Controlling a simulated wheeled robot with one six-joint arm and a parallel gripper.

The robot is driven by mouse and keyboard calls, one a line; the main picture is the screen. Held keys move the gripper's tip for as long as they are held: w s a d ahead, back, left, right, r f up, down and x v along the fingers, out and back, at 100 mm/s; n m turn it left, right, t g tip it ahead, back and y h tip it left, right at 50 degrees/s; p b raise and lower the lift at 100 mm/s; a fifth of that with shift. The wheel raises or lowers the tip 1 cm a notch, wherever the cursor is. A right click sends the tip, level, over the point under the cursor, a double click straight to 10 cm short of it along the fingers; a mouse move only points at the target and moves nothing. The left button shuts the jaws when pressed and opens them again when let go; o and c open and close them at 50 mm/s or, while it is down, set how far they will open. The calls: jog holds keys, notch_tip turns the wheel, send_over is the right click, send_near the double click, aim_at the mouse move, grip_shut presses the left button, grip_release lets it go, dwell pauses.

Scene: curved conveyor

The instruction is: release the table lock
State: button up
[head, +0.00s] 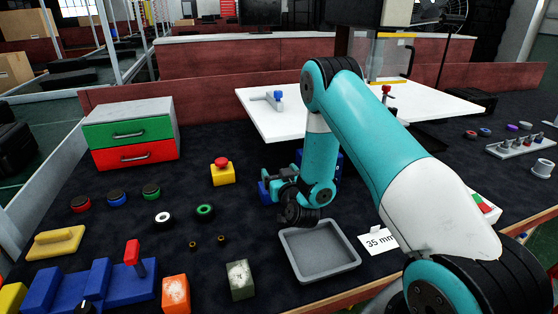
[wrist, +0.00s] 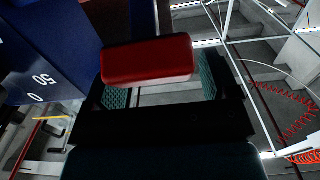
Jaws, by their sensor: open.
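A red handle (wrist: 148,60) crosses the opening of my gripper (wrist: 162,86) in the wrist view. The gripper's two teal-padded fingers stand apart on either side of the handle. A dark blue block (wrist: 45,45) with the white marks "50" and "0" is to the left of the handle. In the head view my gripper (head: 274,183) is low in front of the white table top (head: 262,118), beside a blue part (head: 263,192). The red handle is not seen there; my gripper and arm cover that area. I cannot tell whether the fingers touch the handle.
A grey tray (head: 318,276) lies just in front of my gripper. A yellow box with a red button (head: 222,172) stands to its left. A drawer unit (head: 130,135) is at the back left. Blue blocks with a red lever (head: 133,255) are at the front left.

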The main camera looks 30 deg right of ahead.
notch_tip(320, 180, up, 20)
jog(key=p, duration=1)
jog(key=shift+a, duration=0.1)
jog(key=s+a+r+n+g+y, duration=0.1)
jog(key=a+r+n+y, duration=0.2)
jog(key=a+y, duration=0.35)
jog(key=a+r+n+g+y, duration=0.1)
jog(key=a+r+n+y, duration=0.2)
jog(key=a, duration=0.6)
jog(key=s+a+r+n+g+y, duration=0.35)
jog(key=s+a+g, duration=0.35)
jog(key=s+a, duration=0.45)
jog(key=s+d+g+h, duration=0.2)
jog(key=s+g, duration=0.6)
jog(key=s, duration=1.3)
jog(key=shift+s+d+n+h, duration=0.15)
jog(key=shift+s+n+h, duration=0.2)
jog(key=shift+h, duration=0.55)
jog(key=shift+r, duration=0.15)
jog(key=shift+c, duration=0.5)
